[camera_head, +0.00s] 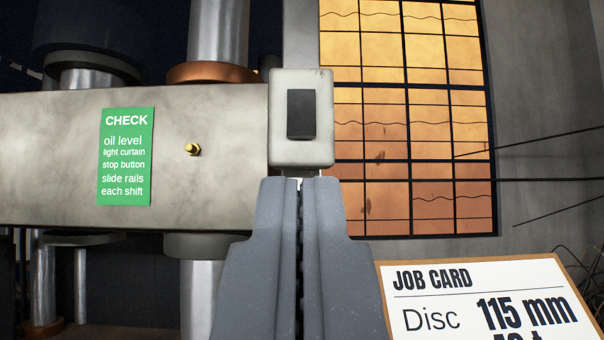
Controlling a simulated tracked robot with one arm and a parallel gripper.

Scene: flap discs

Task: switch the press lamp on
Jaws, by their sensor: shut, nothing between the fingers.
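A pale switch plate (316,151) with a dark rectangular rocker (301,114) is in the upper middle of the view, on a grey upright post at the right end of the press beam. My gripper (301,182) is shut and empty. The lamp itself is not recognisable in this view.
The grey press beam (230,130) with a green check sign (126,157) and a brass bolt (192,149) spans the left. A job card (450,300) stands at lower right. A lit paned window (440,95) is behind on the right.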

